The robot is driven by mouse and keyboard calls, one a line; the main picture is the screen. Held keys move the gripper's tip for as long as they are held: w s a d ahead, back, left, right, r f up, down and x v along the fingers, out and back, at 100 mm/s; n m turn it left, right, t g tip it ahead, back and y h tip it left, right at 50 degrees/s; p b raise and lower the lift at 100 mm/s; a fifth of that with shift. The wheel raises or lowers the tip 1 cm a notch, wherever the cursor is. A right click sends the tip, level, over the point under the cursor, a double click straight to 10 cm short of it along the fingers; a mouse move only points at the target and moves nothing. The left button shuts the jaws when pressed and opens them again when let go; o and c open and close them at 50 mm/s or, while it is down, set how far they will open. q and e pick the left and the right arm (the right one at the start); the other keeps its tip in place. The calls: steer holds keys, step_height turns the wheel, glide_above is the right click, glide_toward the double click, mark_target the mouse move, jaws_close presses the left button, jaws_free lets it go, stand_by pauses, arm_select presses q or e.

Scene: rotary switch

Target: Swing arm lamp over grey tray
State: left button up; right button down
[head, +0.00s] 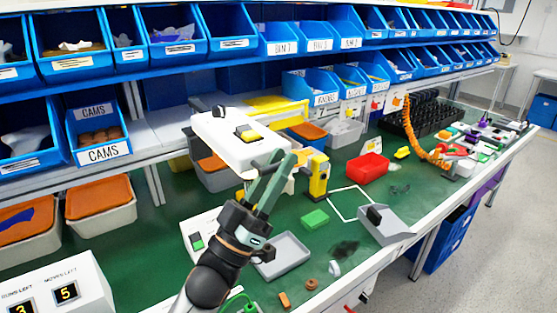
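A white box-like head (235,140) with a dark knob and a yellow-and-black part hangs above the green bench; it looks like the lamp, but its arm is not clearly seen. My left gripper (284,156) reaches up from below, its two grey-green fingertips at the head's right end. The fingers show side by side; I cannot tell whether they close on anything. A grey tray (283,256) lies on the bench just right of my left wrist. A second grey tray (393,226) with a dark block in it lies further right. My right gripper is not in view.
A yellow upright device (318,178) stands close to the right of my fingers. A green block (315,219), a red bin (368,167) and small loose parts lie around. A counter box (65,288) stands front left. Blue bins (235,30) line the shelves behind.

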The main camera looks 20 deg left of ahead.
arm_select(q)
jaws_close()
stand_by(1.5)
